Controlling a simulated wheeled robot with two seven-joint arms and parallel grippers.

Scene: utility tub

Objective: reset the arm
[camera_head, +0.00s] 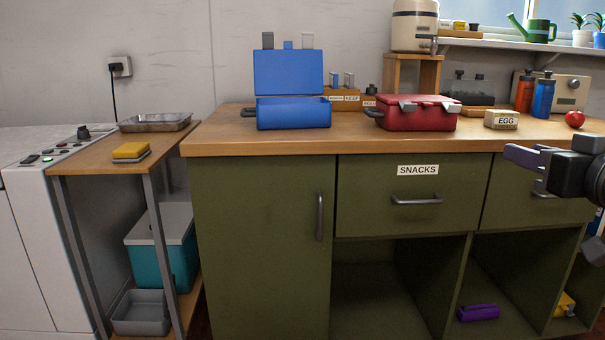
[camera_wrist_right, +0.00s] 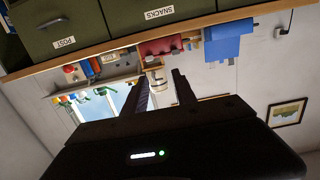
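My right gripper (camera_head: 524,172) comes in from the right edge of the head view, in front of the green cabinet (camera_head: 262,235). Its two fingers are spread apart with nothing between them. The right wrist view, which is turned over, also shows the fingers (camera_wrist_right: 162,84) apart and empty. The rest of the right arm is mostly out of frame. My left gripper and arm are not in the head view.
The wooden counter (camera_head: 230,146) holds an open blue box (camera_head: 293,113), a red case (camera_head: 416,114), an EGG block (camera_head: 501,120), bottles (camera_head: 543,98) and a red apple (camera_head: 574,119). A SNACKS drawer (camera_head: 410,215) is shut. A side table (camera_head: 85,158) stands left.

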